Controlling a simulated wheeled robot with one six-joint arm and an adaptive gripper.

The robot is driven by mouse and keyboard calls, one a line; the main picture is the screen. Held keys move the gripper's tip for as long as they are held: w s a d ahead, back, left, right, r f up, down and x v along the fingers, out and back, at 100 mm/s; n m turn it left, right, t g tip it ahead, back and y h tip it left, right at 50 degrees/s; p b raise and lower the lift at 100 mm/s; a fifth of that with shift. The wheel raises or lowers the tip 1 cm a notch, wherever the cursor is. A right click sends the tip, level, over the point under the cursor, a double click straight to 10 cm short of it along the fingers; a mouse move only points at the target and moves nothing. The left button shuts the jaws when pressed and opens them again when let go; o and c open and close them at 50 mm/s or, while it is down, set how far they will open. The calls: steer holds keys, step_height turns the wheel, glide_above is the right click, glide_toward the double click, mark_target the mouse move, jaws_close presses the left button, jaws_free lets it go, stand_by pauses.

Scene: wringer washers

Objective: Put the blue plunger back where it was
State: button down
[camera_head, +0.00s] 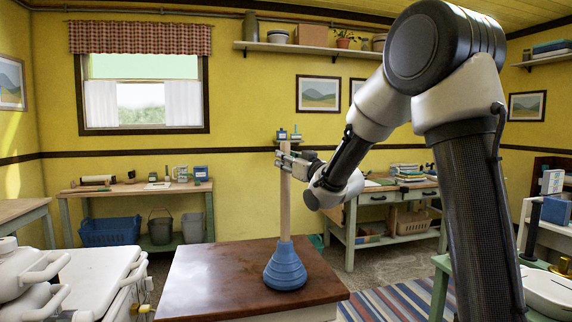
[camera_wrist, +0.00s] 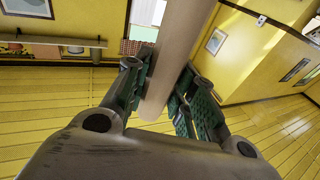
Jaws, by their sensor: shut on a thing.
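The blue plunger (camera_head: 286,268) has a ribbed blue cup and a long, pale wooden handle (camera_head: 285,205). It is upright in the head view, its cup at the brown wooden tabletop (camera_head: 205,275); I cannot tell whether it rests there or hangs just above. My gripper (camera_head: 287,160) is shut on the upper part of the handle, coming in from the right. In the wrist view the handle (camera_wrist: 180,50) runs between the two green-padded fingers of my gripper (camera_wrist: 165,95). The cup is out of the wrist view.
White washers (camera_head: 85,275) stand at the left, near the table. A bench (camera_head: 130,188) with a blue basket (camera_head: 110,231) and buckets is behind. A green-legged desk (camera_head: 385,200) stands at the back right. A striped rug (camera_head: 400,303) lies right of the table. The brown tabletop's left part is clear.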

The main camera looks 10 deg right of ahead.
steer(key=shift+f, duration=0.35)
steer(key=c, duration=1.2)
jaws_free()
steer(key=shift+f, duration=0.15)
